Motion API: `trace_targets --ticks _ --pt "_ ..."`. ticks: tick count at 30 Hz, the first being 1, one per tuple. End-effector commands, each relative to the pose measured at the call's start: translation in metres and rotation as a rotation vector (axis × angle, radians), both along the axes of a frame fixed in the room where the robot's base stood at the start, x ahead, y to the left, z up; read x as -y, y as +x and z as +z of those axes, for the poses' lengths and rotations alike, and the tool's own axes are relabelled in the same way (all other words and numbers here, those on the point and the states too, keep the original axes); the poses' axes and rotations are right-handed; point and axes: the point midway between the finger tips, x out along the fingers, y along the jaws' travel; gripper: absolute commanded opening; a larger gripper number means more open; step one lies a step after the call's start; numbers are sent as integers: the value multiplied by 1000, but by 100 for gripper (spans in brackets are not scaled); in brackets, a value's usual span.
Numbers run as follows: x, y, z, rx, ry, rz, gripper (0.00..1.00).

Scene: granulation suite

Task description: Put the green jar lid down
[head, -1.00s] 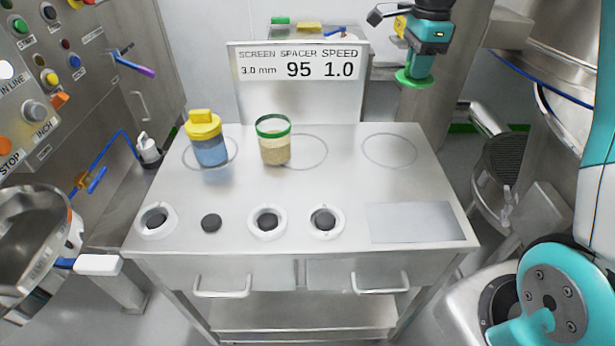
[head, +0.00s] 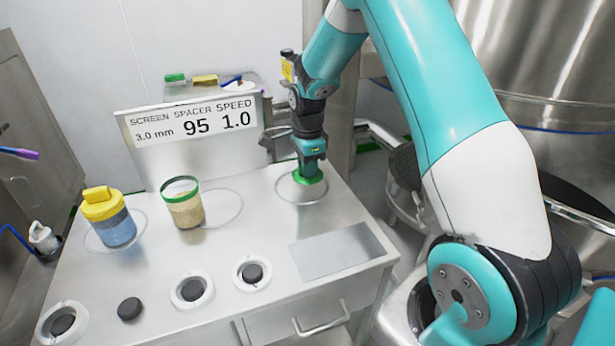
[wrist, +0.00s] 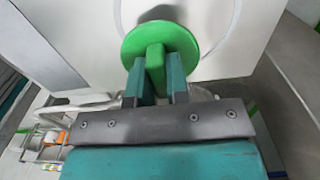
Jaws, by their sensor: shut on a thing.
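The green jar lid (head: 309,179) is at the right end of the metal table, inside the right-hand ring outline (head: 290,198). My gripper (head: 311,165) is above it, pointing down. In the wrist view, the lid (wrist: 183,42) is a round green disc with a raised bar, and my gripper (wrist: 155,85) is shut on that bar. The lid is at or very close to the table top; I cannot tell if it touches. The open jar (head: 185,208) with a green rim and tan contents stands at the middle ring outline.
A blue jar with a yellow lid (head: 107,218) stands at the left ring. White ring holders (head: 192,290) and a black disc (head: 129,309) are along the front. A sign (head: 196,133) stands behind. A grey plate (head: 328,252) lies front right. The table between is bare.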

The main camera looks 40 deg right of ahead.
Motion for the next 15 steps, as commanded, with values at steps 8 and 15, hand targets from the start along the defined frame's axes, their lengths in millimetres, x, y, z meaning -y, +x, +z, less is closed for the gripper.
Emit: trace_targets --ticks 8,15 --pt "0 -1 -36 -2 1 0 0" --pt "0 0 -37 -1 0 0 0"
